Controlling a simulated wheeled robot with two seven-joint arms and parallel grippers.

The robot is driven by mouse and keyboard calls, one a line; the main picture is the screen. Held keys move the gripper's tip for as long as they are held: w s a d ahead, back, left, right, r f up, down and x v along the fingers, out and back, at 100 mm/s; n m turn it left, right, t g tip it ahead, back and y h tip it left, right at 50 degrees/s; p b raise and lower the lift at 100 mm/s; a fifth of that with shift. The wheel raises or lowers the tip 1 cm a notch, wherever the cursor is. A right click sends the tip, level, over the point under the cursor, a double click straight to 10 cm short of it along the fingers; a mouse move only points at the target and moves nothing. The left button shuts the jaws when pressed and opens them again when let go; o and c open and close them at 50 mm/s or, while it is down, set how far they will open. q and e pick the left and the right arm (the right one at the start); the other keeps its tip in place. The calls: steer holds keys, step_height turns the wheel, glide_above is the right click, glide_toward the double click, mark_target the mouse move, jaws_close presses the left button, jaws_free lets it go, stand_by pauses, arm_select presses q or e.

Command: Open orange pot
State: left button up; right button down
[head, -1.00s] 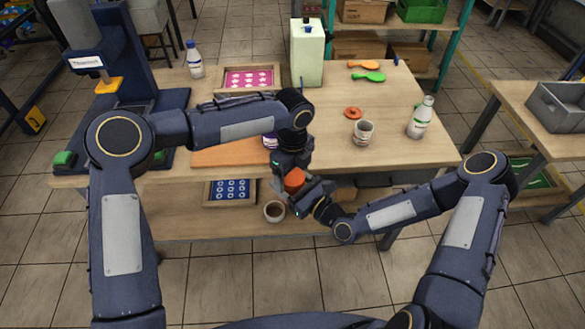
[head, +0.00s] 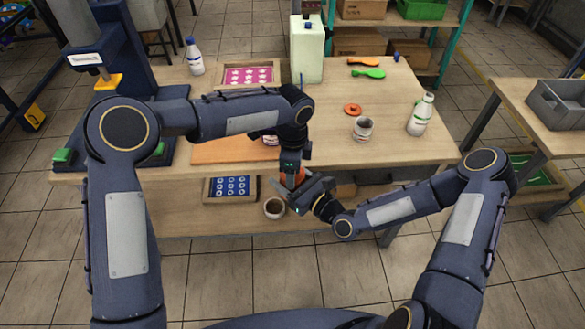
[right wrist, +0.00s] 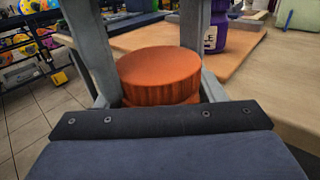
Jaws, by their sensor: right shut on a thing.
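The orange pot shows as a small orange patch (head: 300,175) between my two grippers in the head view, above the lower shelf and at the table's front edge. In the right wrist view its round orange top with a ridged side (right wrist: 160,70) sits between my right gripper's fingers. My right gripper (head: 294,189) is shut on the orange pot from the right. My left gripper (head: 291,178) points down close against the pot from above. Its fingertips are too small and covered to tell open from shut. The pot's lower part is hidden.
An open cup with dark contents (head: 274,208) is just below the grippers. An open pot (head: 362,128), an orange lid (head: 352,109) and a white bottle (head: 421,114) stand on the table's right. A purple-labelled container (right wrist: 217,27) is behind the pot. The table's front right is clear.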

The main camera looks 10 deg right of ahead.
arm_select(q)
steer(key=o, duration=1.1)
steer(key=shift+r, duration=0.15)
step_height(320, 180, up, 4)
steer(key=shift+r, duration=0.2)
steer(key=shift+c, duration=0.4)
step_height(320, 180, up, 2)
steer(key=m, duration=0.5)
steer(key=shift+d+r, duration=0.1)
steer(key=shift+r, duration=0.15)
steer(key=shift+r+m, duration=0.25)
steer(key=shift+m, duration=0.55)
step_height(320, 180, down, 8)
steer(key=shift+r, duration=0.15)
